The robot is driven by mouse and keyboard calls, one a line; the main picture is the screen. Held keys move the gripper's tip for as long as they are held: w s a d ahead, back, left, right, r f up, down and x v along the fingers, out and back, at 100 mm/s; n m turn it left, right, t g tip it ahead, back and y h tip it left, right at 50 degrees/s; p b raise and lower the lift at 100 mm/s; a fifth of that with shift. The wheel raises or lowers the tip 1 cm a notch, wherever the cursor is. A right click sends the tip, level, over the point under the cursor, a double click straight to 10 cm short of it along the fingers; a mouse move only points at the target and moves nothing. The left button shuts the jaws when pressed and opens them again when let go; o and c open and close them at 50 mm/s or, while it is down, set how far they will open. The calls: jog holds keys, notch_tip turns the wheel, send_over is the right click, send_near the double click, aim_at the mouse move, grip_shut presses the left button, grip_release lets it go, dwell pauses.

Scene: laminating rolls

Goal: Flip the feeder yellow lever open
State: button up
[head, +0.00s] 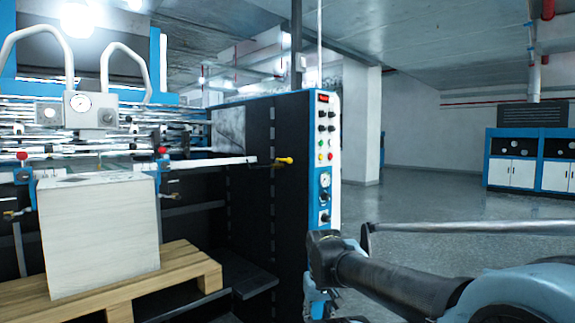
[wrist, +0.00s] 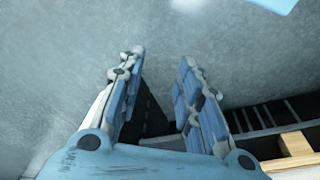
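The yellow lever (head: 285,160) shows in the head view as a small yellow-tipped handle on the dark side of the feeder (head: 245,185), left of the control panel. The lever does not show in the wrist view. My gripper (wrist: 160,65) is open in the wrist view, with two blue and grey fingers apart and nothing between them. In the head view my arm reaches in from the lower right, and its end hangs at the bottom edge, below and right of the lever and apart from it. The fingertips are not clear there.
A white paper stack (head: 98,235) stands on a wooden pallet (head: 185,270) at the left. Open grey floor (head: 430,190) lies right of the feeder. Blue and white cabinets (head: 527,160) stand far right.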

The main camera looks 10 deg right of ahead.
jog(key=w+a+r+n+t+y, duration=0.3)
jog(key=w+r+y, duration=0.1)
jog(key=w+r, duration=0.65)
jog(key=w+a+r+n+t+y, duration=0.2)
jog(key=w+a+r+t+y, duration=0.15)
jog(key=w+r, duration=0.7)
jog(key=n+t, duration=0.2)
jog(key=t, duration=0.6)
send_near(291, 161)
jog(key=x, duration=1.1)
jog(key=shift+w+a, duration=0.15)
jog(key=shift+w, duration=0.25)
grip_shut()
